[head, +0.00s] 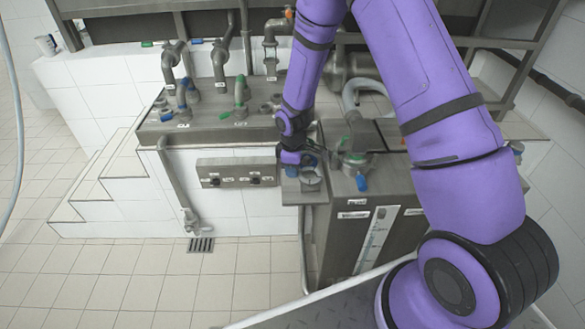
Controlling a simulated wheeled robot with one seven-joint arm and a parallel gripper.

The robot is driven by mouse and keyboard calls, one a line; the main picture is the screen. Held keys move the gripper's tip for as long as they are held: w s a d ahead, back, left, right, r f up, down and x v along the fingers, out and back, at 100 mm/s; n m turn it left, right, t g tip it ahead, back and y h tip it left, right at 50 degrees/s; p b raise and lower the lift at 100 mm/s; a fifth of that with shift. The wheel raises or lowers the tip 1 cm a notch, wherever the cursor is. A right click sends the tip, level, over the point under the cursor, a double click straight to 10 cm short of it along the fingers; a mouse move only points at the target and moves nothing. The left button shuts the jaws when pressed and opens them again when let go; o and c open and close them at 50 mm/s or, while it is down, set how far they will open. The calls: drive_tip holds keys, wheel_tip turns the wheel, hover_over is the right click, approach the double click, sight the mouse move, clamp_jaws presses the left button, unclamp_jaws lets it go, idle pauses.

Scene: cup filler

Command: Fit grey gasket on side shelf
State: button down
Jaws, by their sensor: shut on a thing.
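My gripper (294,159) is at the end of my purple arm, low over the small metal side shelf (291,193) on the left flank of the steel tank. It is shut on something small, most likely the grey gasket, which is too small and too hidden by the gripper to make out. A round grey fitting (311,178) stands on the shelf, just right of and below the gripper. I cannot tell whether the held thing touches the fitting. Small blue parts show close to the fingers.
The steel tank (345,235) has a green-topped lid fitting (354,157) and a blue handle (361,183) close to the right of the shelf. A counter with pipes and valves (220,115) stands behind left, above a switch panel (237,172). The tiled floor at left is clear.

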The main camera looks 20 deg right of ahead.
drive_tip(key=shift+f, duration=1.6)
drive_tip(key=c, duration=0.9)
unclamp_jaws()
drive_tip(key=shift+c, duration=0.2)
drive_tip(key=shift+r, duration=0.1)
wheel_tip(320, 180, up, 16)
drive_tip(key=shift+f, duration=0.2)
